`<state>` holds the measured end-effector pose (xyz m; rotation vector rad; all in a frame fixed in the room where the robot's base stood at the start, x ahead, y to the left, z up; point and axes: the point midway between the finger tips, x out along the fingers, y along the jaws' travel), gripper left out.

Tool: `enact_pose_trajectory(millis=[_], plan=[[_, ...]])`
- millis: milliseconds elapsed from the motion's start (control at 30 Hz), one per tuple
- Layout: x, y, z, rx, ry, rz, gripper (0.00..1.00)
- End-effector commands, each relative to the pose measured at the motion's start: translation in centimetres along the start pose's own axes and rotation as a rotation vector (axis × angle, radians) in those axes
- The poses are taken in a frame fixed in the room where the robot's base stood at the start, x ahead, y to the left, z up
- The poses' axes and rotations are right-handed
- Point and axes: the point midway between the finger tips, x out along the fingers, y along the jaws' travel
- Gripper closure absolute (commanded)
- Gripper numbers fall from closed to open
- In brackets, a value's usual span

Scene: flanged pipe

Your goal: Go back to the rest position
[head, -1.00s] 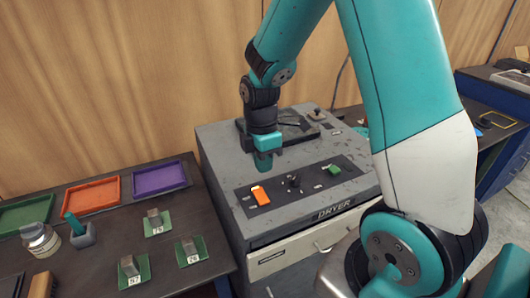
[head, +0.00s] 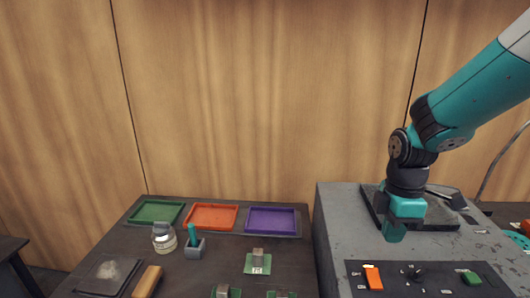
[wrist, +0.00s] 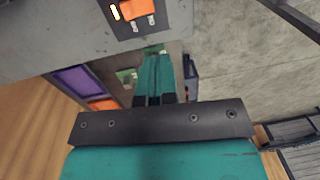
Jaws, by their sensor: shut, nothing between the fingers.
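My gripper (head: 394,233) hangs over the grey dryer, pointing down, in front of the dark plate on its top and behind the control panel. In the wrist view its teal fingers (wrist: 155,82) are together with nothing between them. The arm reaches in from the upper right.
The dryer (head: 340,225) has a panel with an orange switch (head: 373,277), a black knob (head: 413,273) and a green switch (head: 472,278). Left of it, a dark table holds green (head: 157,212), orange (head: 211,216) and purple (head: 272,220) trays, a jar (head: 164,238) and tagged parts. A wooden wall stands behind.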

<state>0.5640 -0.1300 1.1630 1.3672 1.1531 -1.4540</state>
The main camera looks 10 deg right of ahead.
Motion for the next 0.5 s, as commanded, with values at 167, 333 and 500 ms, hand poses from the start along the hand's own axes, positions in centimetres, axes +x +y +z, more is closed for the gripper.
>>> enact_pose_trajectory(millis=[167, 333, 500], plan=[[-1.4, -3.8, -4.6, 0.151, 0.086, 0.032, 1.00], [-2.9, -11.0, -9.7, 0.385, 0.218, 0.005, 1.00], [-3.4, -17.4, -12.2, 0.570, 0.302, -0.072, 1.00]])
